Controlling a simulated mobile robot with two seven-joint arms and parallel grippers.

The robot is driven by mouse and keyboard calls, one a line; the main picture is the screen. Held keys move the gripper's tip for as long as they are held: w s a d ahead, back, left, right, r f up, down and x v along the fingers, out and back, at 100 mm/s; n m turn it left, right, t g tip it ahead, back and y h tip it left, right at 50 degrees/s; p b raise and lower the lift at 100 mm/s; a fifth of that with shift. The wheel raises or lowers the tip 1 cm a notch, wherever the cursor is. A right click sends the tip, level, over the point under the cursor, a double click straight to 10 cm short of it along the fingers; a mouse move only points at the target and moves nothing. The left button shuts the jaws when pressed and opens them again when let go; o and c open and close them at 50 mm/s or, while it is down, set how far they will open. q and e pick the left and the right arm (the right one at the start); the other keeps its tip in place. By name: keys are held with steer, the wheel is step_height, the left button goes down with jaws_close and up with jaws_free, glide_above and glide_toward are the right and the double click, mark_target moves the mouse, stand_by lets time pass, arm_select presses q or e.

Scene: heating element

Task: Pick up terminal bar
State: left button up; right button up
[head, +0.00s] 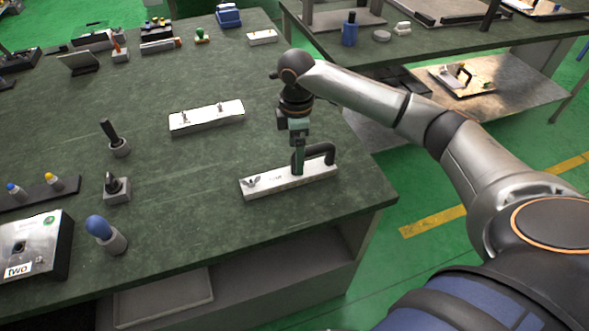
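A long white bar (262,184) with a black curved handle (327,151) and a small dark mark lies near the table's right front edge. A second white bar (206,117) with two small upright posts lies behind it to the left. I cannot tell for sure which one is the terminal bar. My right gripper (298,168) points down over the nearer bar, at the left end of its handle. Its fingertips overlap the bar in the picture. Whether they touch or grip the handle is not clear. My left gripper is out of view.
The dark green table (180,190) has free room around both bars. A blue-capped cylinder (104,233), a black-handled tool (114,138) and a box labelled "two" (33,245) stand on the left. Several small items line the back. A second table (455,43) is at right.

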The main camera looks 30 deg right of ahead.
mark_target(289, 168)
step_height(289, 168, down, 7)
steer(key=shift+s+r, duration=0.15)
stand_by(0.4)
steer(key=shift+r, duration=0.1)
jaws_close()
stand_by(0.5)
